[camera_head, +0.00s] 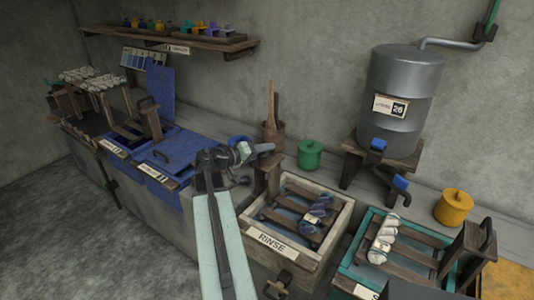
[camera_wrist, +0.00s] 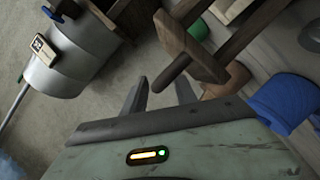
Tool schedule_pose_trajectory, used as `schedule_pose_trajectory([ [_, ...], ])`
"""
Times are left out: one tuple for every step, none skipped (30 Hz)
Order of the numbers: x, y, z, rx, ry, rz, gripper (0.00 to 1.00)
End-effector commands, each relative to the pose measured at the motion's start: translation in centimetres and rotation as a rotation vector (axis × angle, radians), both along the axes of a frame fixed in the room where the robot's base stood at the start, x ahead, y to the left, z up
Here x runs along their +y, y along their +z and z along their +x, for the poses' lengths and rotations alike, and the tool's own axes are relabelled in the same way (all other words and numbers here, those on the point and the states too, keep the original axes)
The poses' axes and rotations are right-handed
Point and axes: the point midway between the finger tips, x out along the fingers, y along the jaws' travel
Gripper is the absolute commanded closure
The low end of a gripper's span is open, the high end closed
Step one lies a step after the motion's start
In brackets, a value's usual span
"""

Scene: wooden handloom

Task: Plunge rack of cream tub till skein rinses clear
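The cream tub (camera_head: 270,240), labelled RINSE, stands right of centre in the head view. Its wooden slatted rack (camera_head: 290,216) lies inside, low in the tub, with a dark blue, pale-streaked skein (camera_head: 317,212) across the slats. A wooden upright (camera_head: 267,176) stands at the tub's back left corner, its top partly hidden behind my gripper (camera_head: 256,155). A wooden bar with a crosspiece (camera_wrist: 190,50) shows just beyond the fingertips; contact cannot be told.
A teal tub (camera_head: 348,274) with a white skein (camera_head: 382,238) stands to the right. Blue vats (camera_head: 165,160) stand left. A metal tank (camera_head: 404,80) with blue taps, a green pot (camera_head: 309,155) and a yellow pot (camera_head: 453,207) stand behind.

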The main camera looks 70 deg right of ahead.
Motion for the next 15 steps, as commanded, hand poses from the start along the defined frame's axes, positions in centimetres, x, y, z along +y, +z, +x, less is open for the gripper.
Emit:
schedule_pose_trajectory([
  [-0.31,-0.13,-0.20,0.000,0.000,0.000,0.66],
  [-0.40,-0.13,-0.26,0.000,0.000,0.000,0.66],
  [-0.47,-0.13,-0.30,0.000,0.000,0.000,0.66],
  [-0.47,-0.12,-0.31,-0.001,0.001,0.001,0.66],
  [-0.48,-0.12,-0.32,-0.001,0.001,0.001,0.66],
  [-0.46,-0.10,-0.32,0.000,0.001,0.001,0.66],
  [-0.45,-0.10,-0.31,0.000,0.001,0.001,0.66],
  [-0.45,-0.09,-0.32,0.000,0.001,0.001,0.66],
  [-0.45,-0.09,-0.32,0.000,0.001,0.001,0.66],
  [-0.45,-0.10,-0.33,0.001,0.000,0.001,0.74],
  [-0.45,-0.10,-0.33,0.001,0.000,0.001,0.82],
  [-0.45,-0.10,-0.33,0.001,0.000,0.001,0.94],
  [-0.45,-0.10,-0.33,0.001,0.000,0.001,1.00],
  [-0.44,-0.10,-0.33,0.001,0.000,0.001,1.00],
  [-0.44,-0.10,-0.34,0.001,0.000,0.001,1.00],
])
